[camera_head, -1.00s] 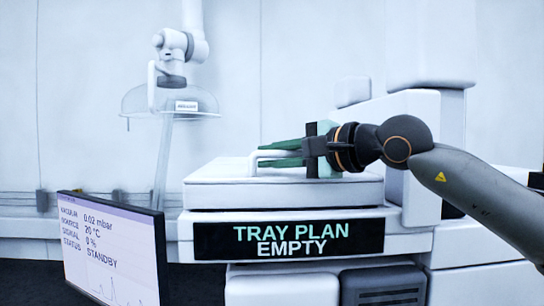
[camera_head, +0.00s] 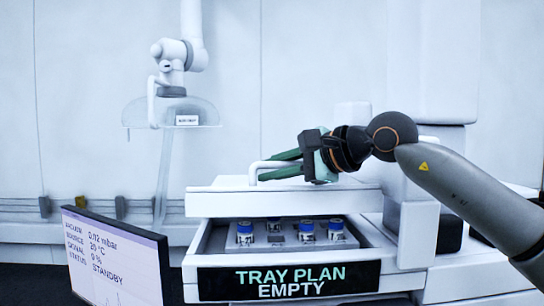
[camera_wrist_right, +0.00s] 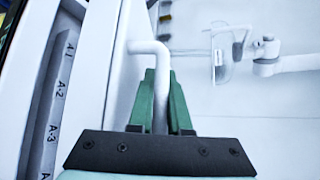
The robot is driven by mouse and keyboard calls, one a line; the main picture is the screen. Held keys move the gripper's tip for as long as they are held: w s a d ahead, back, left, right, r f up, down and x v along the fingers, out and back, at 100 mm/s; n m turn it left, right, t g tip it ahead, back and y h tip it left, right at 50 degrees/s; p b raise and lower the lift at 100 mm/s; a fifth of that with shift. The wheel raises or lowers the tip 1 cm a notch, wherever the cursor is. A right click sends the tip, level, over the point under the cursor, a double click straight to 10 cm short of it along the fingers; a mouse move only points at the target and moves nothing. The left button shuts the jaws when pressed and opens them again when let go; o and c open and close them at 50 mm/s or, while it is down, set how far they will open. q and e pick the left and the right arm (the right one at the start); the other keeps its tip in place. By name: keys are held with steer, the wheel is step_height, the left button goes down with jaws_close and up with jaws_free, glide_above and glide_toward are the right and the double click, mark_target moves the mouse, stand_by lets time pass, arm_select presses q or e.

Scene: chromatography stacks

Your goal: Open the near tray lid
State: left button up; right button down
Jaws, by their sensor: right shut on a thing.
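The near tray lid (camera_head: 225,201) is a white slab raised above its tray, with a gap at the front. Its white bar handle (camera_head: 255,169) sits on top; it also shows in the right wrist view (camera_wrist_right: 149,47). My right gripper (camera_head: 275,168) is shut on the handle, its green fingers on both sides of the bar (camera_wrist_right: 160,100). The open tray (camera_head: 205,252) shows several blue-capped vials (camera_head: 307,230) in a rack. The front panel (camera_head: 288,280) reads "TRAY PLAN EMPTY". My left gripper is not in view.
A screen (camera_head: 112,262) reading "STANDBY" stands at the front left. A clear hood (camera_head: 148,112) on a white jointed arm (camera_head: 182,52) hangs behind at the left. White instrument housing (camera_head: 417,235) stands at the right. Slot labels A-1 to A-3 (camera_wrist_right: 58,92) show in the wrist view.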

steer(key=r+p, duration=0.1)
steer(key=w+r+p, duration=0.1)
steer(key=r+p, duration=0.1)
steer(key=shift+w+m, duration=0.3)
steer(key=shift+w+r+g+h+p, duration=0.2)
steer(key=shift+w+g+h+p, duration=0.15)
steer(key=shift+g+p, duration=0.15)
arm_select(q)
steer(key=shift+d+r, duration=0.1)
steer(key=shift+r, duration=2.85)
arm_select(e)
steer(key=shift+w+r+m+g, duration=0.35)
steer(key=shift+w+m+g, duration=0.05)
steer(key=shift+w+m, duration=0.15)
steer(key=c, duration=1.1)
jaws_free()
steer(key=shift+s+d+r, duration=0.2)
steer(key=shift+d, duration=0.2)
arm_select(q)
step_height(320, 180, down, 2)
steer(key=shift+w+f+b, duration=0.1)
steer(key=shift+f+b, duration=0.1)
steer(key=shift+b, duration=0.85)
arm_select(e)
steer(key=v, duration=1.1)
steer(key=shift+s+d+r, duration=0.15)
steer(key=shift+s, duration=0.1)
